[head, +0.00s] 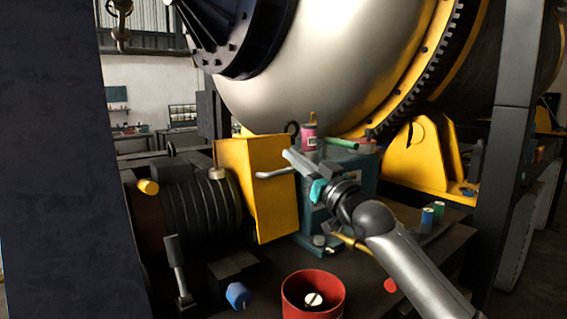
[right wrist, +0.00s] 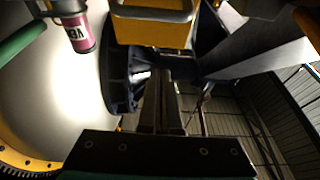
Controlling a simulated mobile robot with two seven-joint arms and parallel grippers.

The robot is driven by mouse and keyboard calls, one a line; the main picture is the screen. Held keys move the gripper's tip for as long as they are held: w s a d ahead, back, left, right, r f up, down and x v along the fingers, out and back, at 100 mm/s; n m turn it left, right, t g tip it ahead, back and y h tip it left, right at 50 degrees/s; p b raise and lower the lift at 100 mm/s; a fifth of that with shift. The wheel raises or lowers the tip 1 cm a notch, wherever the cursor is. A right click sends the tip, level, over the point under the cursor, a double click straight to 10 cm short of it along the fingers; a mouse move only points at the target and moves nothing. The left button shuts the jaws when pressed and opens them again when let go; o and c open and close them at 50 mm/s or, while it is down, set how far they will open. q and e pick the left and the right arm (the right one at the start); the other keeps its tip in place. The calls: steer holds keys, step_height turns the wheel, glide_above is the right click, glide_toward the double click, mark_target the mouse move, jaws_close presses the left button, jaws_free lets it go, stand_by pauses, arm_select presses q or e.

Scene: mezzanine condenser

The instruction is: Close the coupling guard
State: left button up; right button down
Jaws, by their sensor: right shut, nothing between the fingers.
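The yellow coupling guard (head: 265,190) stands upright at the middle of the bench, beside a dark ribbed motor. A grey bar handle (head: 274,174) sticks out from its face. In the right wrist view the yellow guard (right wrist: 152,32) and its grey handle (right wrist: 155,13) show at the top, cut off by the frame edge. My right gripper (head: 288,153) is shut and empty, its fingers close to the guard's upper right edge and above the handle. The fingertips show mid-frame in the wrist view (right wrist: 162,75). Whether they touch the guard is unclear. My left gripper is out of view.
The ribbed motor (head: 195,208) is left of the guard. A teal housing (head: 340,170) with a pink can (head: 309,136) on top stands behind my gripper. A red tub (head: 313,296) stands in front. Blue and green cans (head: 427,219) are at right. A large condenser drum fills the back.

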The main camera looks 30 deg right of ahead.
mark_target(260, 185)
steer(key=shift+w+a+f+p, duration=0.1)
steer(key=shift+w+f+p, duration=0.15)
steer(key=shift+w+f, duration=0.3)
steer(key=shift+w+a+f+p, duration=0.1)
steer(key=shift+w+f+p, duration=0.25)
steer(key=shift+w, duration=0.4)
steer(key=shift+w+f+p, duration=0.2)
steer(key=shift+w+f, duration=0.25)
steer(key=shift+w, duration=0.2)
steer(key=shift+f, duration=0.1)
steer(key=f, duration=0.1)
steer(key=f+b, duration=0.2)
steer(key=shift+w+f, duration=0.1)
steer(key=shift+w, duration=0.15)
